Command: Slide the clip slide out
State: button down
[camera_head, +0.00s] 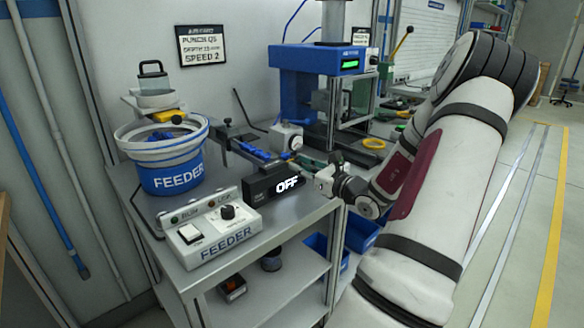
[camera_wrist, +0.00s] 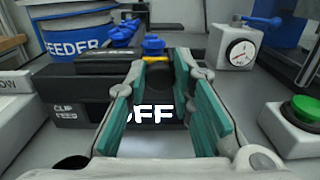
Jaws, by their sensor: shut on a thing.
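The black clip feed block (camera_head: 262,186) stands on the metal bench with a lit "OFF" sign on its front; its "CLIP FEED" label shows in the wrist view (camera_wrist: 66,112). A blue and metal track (camera_head: 252,151) runs behind it, with blue clips (camera_wrist: 123,32) on it. My gripper (camera_head: 318,178) is at the right end of the block. In the wrist view its teal-padded fingers (camera_wrist: 158,68) reach over the block, tips close around the slide end. A blue piece (camera_wrist: 152,45) shows just beyond the tips. The slide's held part is mostly hidden by the fingers.
The blue-and-white feeder bowl (camera_head: 172,178) and its control box (camera_head: 210,232) stand left on the bench. A gauge box (camera_wrist: 233,46) and a green button box (camera_wrist: 302,122) lie right of my fingers. A blue press (camera_head: 318,60) stands behind.

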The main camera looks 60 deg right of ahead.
jog(key=shift+s+d, duration=0.2)
jog(key=shift+d, duration=0.55)
jog(key=shift+s+d, duration=0.2)
jog(key=shift+d, duration=0.5)
jog(key=c, duration=1.4)
grip_release()
jog(key=shift+d, duration=0.1)
jog(key=v, duration=1.2)
